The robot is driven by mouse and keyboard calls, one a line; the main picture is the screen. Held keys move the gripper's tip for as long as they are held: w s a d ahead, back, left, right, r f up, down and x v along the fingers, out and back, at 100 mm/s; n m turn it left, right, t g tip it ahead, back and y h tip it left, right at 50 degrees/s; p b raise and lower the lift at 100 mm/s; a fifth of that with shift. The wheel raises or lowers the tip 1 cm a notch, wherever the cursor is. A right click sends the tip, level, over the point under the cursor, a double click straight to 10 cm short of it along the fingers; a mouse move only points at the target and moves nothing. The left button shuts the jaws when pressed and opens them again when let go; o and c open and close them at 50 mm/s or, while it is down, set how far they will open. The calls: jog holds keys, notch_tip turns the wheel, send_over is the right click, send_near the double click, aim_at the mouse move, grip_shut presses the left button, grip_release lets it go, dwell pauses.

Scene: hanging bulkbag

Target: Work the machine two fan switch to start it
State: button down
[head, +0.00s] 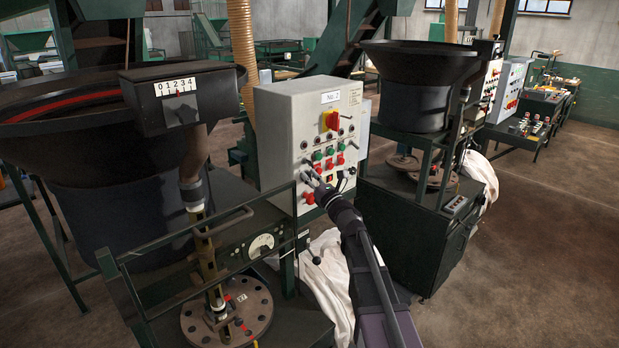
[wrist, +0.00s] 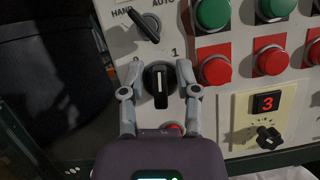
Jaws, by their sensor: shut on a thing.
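The grey-white control box marked "NO 2" (head: 283,118) stands at the middle of the head view. My gripper (head: 312,180) is at the lower left of its front panel. In the wrist view, the two fingers of my gripper (wrist: 159,70) are shut on a black rotary switch (wrist: 158,87), one on each side. Its white pointer line stands about upright, and a "1" is printed above it to the right. Any name label for this switch is hidden or out of view. In the head view my gripper covers the switch.
A HAND/AUTO selector (wrist: 144,25) is above the held switch. Green buttons (wrist: 213,12) and red buttons (wrist: 215,70) are to its right. A small knob (wrist: 268,137) sits below a red "3" display (wrist: 268,103). Dark hoppers (head: 421,85) flank the box.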

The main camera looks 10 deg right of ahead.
jog(key=m+h, duration=0.1)
jog(key=m, duration=0.2)
jog(key=m+t+h, duration=0.1)
jog(key=m+h, duration=0.1)
jog(key=m, duration=0.1)
jog(key=shift+w+d+p, duration=0.1)
jog(key=shift+p, duration=0.25)
jog(key=c, duration=0.7)
grip_release()
jog(key=shift+f, duration=0.1)
jog(key=shift+n, duration=0.4)
